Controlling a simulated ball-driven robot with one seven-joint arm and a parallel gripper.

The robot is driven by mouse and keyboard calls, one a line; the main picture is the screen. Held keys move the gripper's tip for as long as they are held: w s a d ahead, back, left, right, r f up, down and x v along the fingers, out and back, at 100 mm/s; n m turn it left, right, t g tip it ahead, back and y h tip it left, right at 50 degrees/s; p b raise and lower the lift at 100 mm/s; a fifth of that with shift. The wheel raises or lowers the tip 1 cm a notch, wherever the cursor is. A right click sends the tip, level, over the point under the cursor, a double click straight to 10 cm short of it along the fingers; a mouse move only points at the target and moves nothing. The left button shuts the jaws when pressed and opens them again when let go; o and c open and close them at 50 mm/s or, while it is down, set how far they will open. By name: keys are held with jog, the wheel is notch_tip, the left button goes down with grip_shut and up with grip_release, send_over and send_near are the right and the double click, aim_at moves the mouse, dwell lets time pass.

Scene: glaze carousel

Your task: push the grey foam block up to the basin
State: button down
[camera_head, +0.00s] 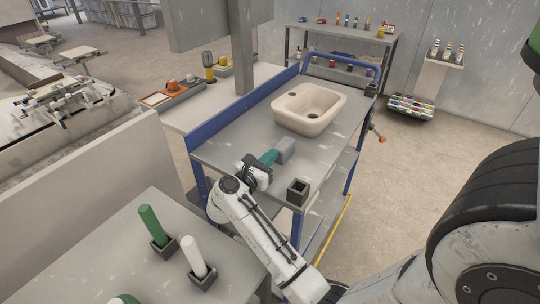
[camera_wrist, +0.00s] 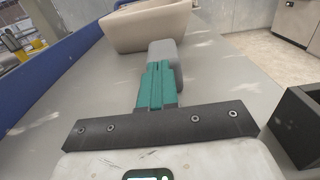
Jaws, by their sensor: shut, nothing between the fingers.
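The grey foam block (camera_head: 285,149) lies on the grey top of a blue-framed cart. The beige basin (camera_head: 309,108) sits on the same top, farther back, with a gap to the block in the head view. My gripper (camera_head: 268,157) has teal fingers, shut with nothing between them, pointing at the block's near side. In the wrist view the fingers (camera_wrist: 156,86) overlap the block (camera_wrist: 165,53), and the basin (camera_wrist: 146,25) stands behind it. I cannot tell whether the fingertips touch the block.
A small dark open box (camera_head: 298,192) stands on the cart's near right edge, right of my gripper; the wrist view shows it too (camera_wrist: 300,125). A blue rail (camera_head: 243,107) borders the cart's left side. The cart top right of the block is clear.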

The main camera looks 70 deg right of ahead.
aim_at(290, 137)
jog(key=shift+d, duration=0.1)
jog(key=shift+d, duration=0.25)
jog(key=b+x, duration=0.2)
jog(key=x, duration=0.4)
jog(key=shift+s+d, duration=0.1)
jog(key=shift+d, duration=0.05)
